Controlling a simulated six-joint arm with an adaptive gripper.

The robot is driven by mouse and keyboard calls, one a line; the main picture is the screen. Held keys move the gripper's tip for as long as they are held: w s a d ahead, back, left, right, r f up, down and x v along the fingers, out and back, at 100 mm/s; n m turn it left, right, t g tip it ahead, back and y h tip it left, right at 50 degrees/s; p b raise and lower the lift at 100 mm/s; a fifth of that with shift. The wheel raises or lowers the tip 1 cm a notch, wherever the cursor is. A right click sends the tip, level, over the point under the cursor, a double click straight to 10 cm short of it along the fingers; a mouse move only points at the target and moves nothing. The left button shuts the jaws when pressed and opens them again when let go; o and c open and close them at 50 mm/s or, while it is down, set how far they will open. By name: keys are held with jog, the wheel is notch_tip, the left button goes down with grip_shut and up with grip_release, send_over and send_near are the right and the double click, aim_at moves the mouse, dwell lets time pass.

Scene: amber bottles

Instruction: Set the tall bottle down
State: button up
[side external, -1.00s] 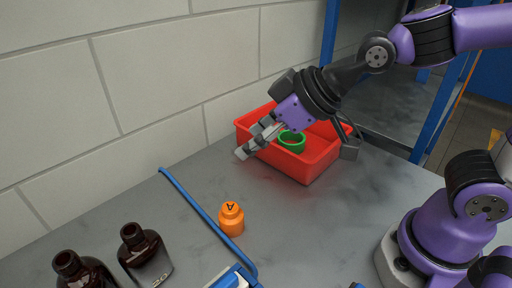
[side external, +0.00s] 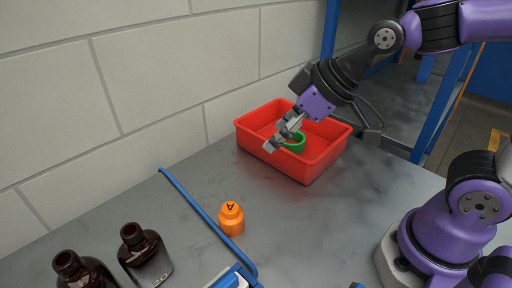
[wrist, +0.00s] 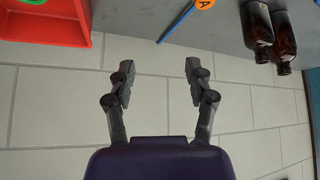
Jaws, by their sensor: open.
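Two dark amber bottles stand upright side by side at the lower left of the side view, a front one (side external: 85,272) cut by the frame edge and one behind it (side external: 145,257) with a pale marking. Both also show at the top right of the wrist view, one bottle (wrist: 257,24) beside the other (wrist: 284,36). I cannot tell which is the tall one. My gripper (side external: 279,138) is over the red bin, well away from the bottles. Its two fingers (wrist: 158,82) are apart with nothing between them.
The red bin (side external: 309,172) holds a green ring-shaped object (side external: 296,146). An orange piece marked A (side external: 231,219) stands beside a long blue bar (side external: 195,208) on the grey table. A block wall rises behind.

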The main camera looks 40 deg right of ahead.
jog(key=w+a+f+n+y, duration=0.1)
jog(key=w+a+n+y, duration=0.15)
jog(key=a, duration=0.35)
jog(key=w+a+f+n+y, duration=0.1)
jog(key=a+n+y, duration=0.15)
jog(key=a, duration=0.35)
jog(key=n+g+y, duration=0.2)
jog(key=n+y, duration=0.2)
jog(key=y, duration=0.1)
send_near(61, 277)
jog(key=x, duration=0.3)
jog(key=shift+w+a, duration=0.25)
jog(key=shift+t, duration=0.3)
jog(key=shift+x, duration=3.1)
jog(key=shift+s+a+r, duration=0.1)
jog(key=shift+s+r, duration=0.05)
jog(key=shift+s, duration=0.05)
grip_shut()
